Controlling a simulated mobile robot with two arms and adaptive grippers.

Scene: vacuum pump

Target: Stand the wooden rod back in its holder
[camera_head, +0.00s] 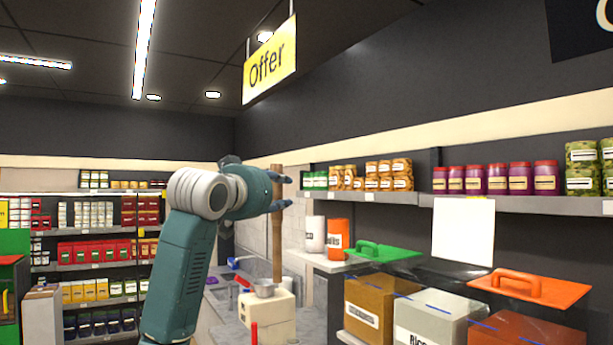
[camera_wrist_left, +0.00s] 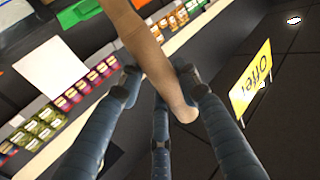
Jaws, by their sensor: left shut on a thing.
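The wooden rod (camera_head: 277,240) stands about upright in the head view, with its lower end close to a small metal pot. My left gripper (camera_head: 279,192) is shut on the rod near its top. In the left wrist view the blue fingers (camera_wrist_left: 160,88) close around the rod (camera_wrist_left: 150,50), and its rounded end sticks out past them. I cannot tell which thing is the holder, or whether the rod's lower end rests on anything. My right gripper is not in view.
The metal pot (camera_head: 264,288) sits at a cream block (camera_head: 268,316) on the counter. White and orange canisters (camera_head: 340,240) stand on a shelf just right of the rod. Bins with green and orange lids (camera_head: 530,288) fill the lower right. Stocked shelves (camera_head: 95,265) stand at left.

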